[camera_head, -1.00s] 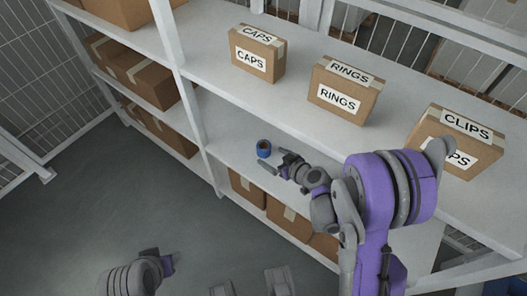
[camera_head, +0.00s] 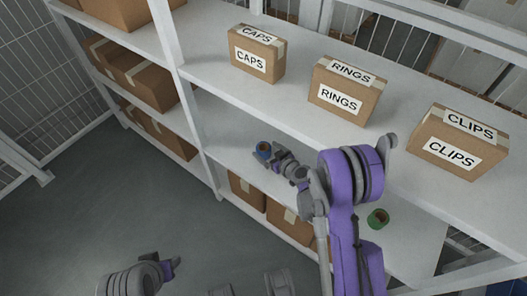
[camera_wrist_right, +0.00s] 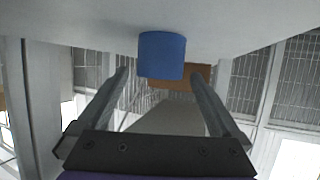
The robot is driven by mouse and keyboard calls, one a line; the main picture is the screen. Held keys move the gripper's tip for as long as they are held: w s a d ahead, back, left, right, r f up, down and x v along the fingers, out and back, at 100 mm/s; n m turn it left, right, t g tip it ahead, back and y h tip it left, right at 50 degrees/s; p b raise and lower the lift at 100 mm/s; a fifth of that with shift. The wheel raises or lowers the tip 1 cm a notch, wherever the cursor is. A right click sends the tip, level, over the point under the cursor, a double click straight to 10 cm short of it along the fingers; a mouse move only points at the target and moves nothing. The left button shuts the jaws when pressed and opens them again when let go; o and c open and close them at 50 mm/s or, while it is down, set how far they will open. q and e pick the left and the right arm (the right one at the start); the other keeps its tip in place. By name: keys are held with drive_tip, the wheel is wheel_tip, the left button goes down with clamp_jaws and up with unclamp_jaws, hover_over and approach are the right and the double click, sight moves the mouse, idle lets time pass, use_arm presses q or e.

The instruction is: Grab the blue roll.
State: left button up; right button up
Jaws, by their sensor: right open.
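The blue roll (camera_head: 264,149) stands on the middle shelf (camera_head: 228,128), below the shelf with the labelled boxes. My right gripper (camera_head: 266,158) is open right at the roll, with its fingers reaching toward it. In the right wrist view the blue roll (camera_wrist_right: 162,55) is between and just beyond the two spread fingertips of my right gripper (camera_wrist_right: 158,82), touching neither that I can see. In the head view part of the roll is hidden by the gripper. My left arm shows at the bottom left, with its gripper end (camera_head: 167,268) pointing away; its fingers are not clear.
A green roll (camera_head: 378,218) stands on the same shelf to the right of my right arm. Boxes labelled CAPS (camera_head: 257,55), RINGS (camera_head: 344,91) and CLIPS (camera_head: 458,143) stand on the shelf above. A white upright (camera_head: 192,130) is left of the blue roll.

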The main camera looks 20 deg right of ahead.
sight(261, 146)
drive_tip(key=x, duration=0.3)
drive_tip(key=shift+f, duration=0.15)
drive_tip(key=c, duration=1.4)
